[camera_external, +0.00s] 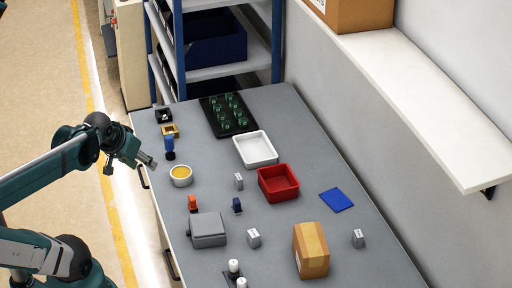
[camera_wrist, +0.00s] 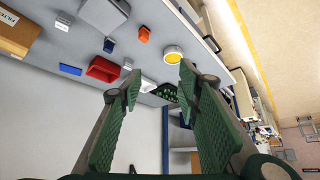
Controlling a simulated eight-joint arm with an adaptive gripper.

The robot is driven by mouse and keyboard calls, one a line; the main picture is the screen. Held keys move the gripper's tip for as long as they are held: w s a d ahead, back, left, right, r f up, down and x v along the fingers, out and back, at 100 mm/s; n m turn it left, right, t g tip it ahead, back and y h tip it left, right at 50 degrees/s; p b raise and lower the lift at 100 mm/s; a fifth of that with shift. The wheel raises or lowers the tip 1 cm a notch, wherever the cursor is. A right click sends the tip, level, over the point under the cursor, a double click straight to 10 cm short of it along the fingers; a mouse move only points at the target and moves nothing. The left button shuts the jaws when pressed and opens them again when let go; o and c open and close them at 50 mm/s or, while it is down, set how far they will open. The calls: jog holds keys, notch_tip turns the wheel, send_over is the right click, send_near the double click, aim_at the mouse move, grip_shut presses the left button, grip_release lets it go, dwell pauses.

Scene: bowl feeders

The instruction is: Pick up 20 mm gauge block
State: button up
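Several small grey blocks with markings stand on the grey bench: one (camera_external: 239,182) between the yellow-topped cup and the red tray, one (camera_external: 254,238) beside the grey box, one (camera_external: 358,239) right of the cardboard box. The markings are too small to read, so I cannot tell which is the 20 mm gauge block. Two grey blocks also show in the wrist view, one near the red tray (camera_wrist: 128,63) and one near the cardboard box (camera_wrist: 63,21). My gripper (camera_external: 130,166) is open and empty, above the bench's left edge; its spread fingers (camera_wrist: 158,84) frame the wrist view.
On the bench (camera_external: 290,225) stand a red tray (camera_external: 278,190), white tray (camera_external: 262,160), yellow-topped cup (camera_external: 181,182), grey box (camera_external: 208,236), cardboard box (camera_external: 311,262), orange item (camera_external: 192,203) and blue mat (camera_external: 336,200). A shelf (camera_external: 410,85) overhangs the right side.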

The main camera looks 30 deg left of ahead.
dwell(0.4)
jog(key=n+g+p, duration=0.3)
jog(key=n+g, duration=0.4)
jog(key=n, duration=0.2)
send_over(238, 176)
jog(key=f, duration=1.8)
jog(key=shift+s+a+f, duration=0.15)
jog(key=shift+s+f, duration=0.05)
jog(key=shift+f, duration=0.15)
jog(key=shift+w+d+f, duration=0.2)
jog(key=shift+f, duration=0.35)
